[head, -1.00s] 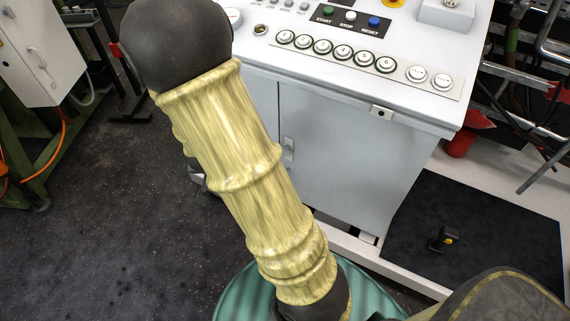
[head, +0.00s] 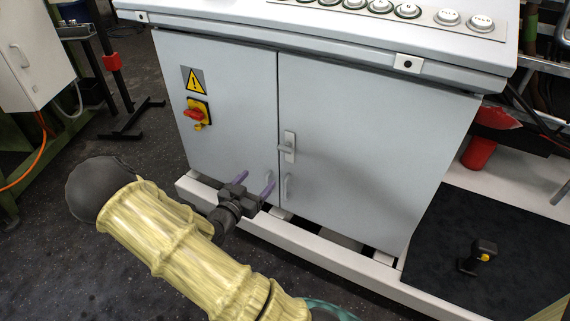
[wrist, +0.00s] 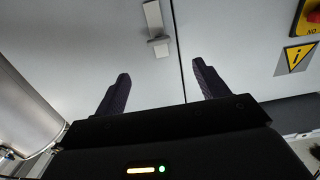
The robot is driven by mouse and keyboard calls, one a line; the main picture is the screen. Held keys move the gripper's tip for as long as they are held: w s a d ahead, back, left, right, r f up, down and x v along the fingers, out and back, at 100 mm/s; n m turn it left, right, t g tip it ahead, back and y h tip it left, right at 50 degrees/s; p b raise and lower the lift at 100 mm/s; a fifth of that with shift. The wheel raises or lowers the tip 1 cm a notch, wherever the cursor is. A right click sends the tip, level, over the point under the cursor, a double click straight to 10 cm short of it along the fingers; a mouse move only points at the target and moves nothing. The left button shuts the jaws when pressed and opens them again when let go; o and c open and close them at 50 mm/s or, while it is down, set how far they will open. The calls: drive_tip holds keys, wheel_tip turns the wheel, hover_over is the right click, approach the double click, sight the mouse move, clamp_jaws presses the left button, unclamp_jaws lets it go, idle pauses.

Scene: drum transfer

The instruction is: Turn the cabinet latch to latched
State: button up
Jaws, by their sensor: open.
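The cabinet latch (head: 289,146) is a small light-grey plate with a short lever, on the right door of the grey cabinet (head: 350,130) beside the door seam. Its lever looks about horizontal and points left toward the seam. In the wrist view the latch (wrist: 154,24) shows upper middle, beyond the fingertips. My gripper (head: 254,182) is open and empty, with two purple-grey fingers in front of the cabinet's lower part, below and left of the latch. In the wrist view my gripper (wrist: 161,70) has its fingers spread, apart from the latch.
A red and yellow rotary switch (head: 195,113) and a warning sign (head: 193,79) are on the left door. A white base rail (head: 310,250) runs along the cabinet's foot. A black joystick (head: 480,256) stands at right.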

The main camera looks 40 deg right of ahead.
sight(284, 151)
drive_tip(key=shift+s+h, duration=0.1)
drive_tip(key=shift+h, duration=0.2)
drive_tip(key=shift+d+f, duration=0.1)
drive_tip(key=shift+d, duration=0.1)
drive_tip(key=b+x, duration=0.5)
drive_tip(key=x, duration=1)
drive_tip(key=shift+w+d, duration=0.2)
drive_tip(key=shift+d, duration=0.15)
drive_tip(key=shift+w+d, duration=0.3)
drive_tip(key=shift+d, duration=0.35)
drive_tip(key=c, duration=1)
